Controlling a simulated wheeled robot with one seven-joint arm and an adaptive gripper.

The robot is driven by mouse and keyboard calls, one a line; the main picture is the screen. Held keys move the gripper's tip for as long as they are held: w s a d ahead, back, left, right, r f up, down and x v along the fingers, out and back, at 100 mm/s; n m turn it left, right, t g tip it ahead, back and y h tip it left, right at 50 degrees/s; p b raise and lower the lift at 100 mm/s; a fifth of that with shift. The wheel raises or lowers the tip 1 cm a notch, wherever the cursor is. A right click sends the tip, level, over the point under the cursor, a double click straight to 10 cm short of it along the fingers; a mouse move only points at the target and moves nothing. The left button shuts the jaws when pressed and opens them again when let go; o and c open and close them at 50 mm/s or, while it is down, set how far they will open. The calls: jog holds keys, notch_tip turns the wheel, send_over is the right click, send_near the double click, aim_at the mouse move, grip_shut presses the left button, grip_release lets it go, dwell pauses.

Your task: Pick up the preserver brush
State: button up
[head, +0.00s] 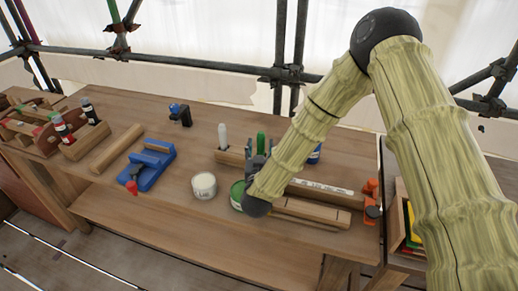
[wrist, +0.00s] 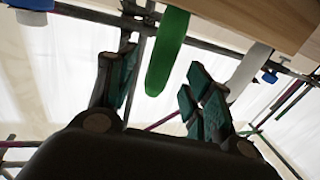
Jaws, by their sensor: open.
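An upright green handle (head: 261,143), seemingly a brush, stands at a wooden block (head: 231,157) on the bench. No label shows, so I cannot tell for sure that it is the preserver brush. A similar white handle (head: 222,136) stands to its left. My gripper (head: 258,160) is low over the bench in front of the green handle. In the wrist view my open gripper (wrist: 160,72) has the green handle (wrist: 167,52) in the gap between its fingers, with no clear contact. The white handle (wrist: 248,70) is outside the right finger. The brush's lower end is hidden.
A white tin (head: 204,186) and a green tin (head: 237,194) stand close in front. A labelled wooden bar (head: 320,190) and an orange clamp (head: 371,200) lie to the right. A blue tool (head: 152,165) is to the left. Scaffold poles (head: 180,62) run behind the bench.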

aim_at(261, 143)
jog(key=w, duration=0.1)
jog(key=w+p, duration=0.1)
jog(key=w, duration=0.1)
jog(key=shift+w+d+r, duration=0.1)
jog(key=shift+w+r, duration=0.05)
jog(key=shift+r, duration=0.15)
jog(key=shift+w+f, duration=0.1)
jog(key=shift+w, duration=0.25)
grip_shut()
